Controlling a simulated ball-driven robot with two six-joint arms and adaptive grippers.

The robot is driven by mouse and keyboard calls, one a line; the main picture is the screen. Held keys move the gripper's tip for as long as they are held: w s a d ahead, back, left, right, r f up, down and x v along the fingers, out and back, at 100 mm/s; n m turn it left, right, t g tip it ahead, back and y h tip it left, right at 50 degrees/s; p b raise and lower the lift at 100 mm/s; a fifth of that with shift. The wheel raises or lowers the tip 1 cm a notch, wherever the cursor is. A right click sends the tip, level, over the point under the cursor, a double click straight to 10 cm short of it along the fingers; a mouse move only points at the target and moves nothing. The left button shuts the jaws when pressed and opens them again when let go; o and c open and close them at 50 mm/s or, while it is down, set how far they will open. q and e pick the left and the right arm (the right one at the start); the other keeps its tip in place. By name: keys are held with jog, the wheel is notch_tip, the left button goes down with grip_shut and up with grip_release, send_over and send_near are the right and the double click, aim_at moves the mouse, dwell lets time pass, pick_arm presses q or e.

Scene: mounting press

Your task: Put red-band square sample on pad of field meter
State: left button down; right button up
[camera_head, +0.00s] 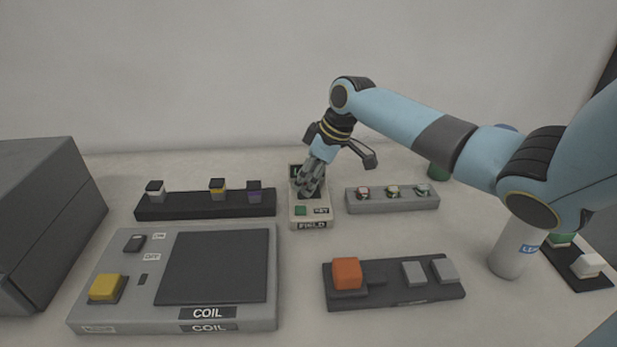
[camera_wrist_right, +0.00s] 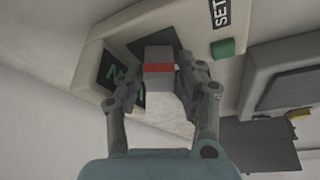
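The red-band square sample (camera_wrist_right: 158,66) is a grey block with a red stripe, between the fingertips of my right gripper (camera_wrist_right: 160,80) in the right wrist view. The fingers sit close against both its sides and appear shut on it. The sample is over the dark pad area of the field meter (camera_wrist_right: 120,35); whether it touches the pad I cannot tell. In the head view the field meter (camera_head: 311,224), marked FIELD, stands at the middle back, with my right gripper (camera_head: 308,190) pointing down over it and hiding the sample and pad. My left gripper is not in view.
A black rack (camera_head: 205,210) with several banded samples stands left of the meter. A grey rack (camera_head: 395,205) with small pieces stands right. The COIL unit (camera_head: 120,310) is at front left, a dark block with an orange button (camera_head: 347,273) at front right.

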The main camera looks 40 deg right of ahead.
jog(key=v, duration=1.2)
jog(key=shift+r, duration=0.15)
dwell(0.3)
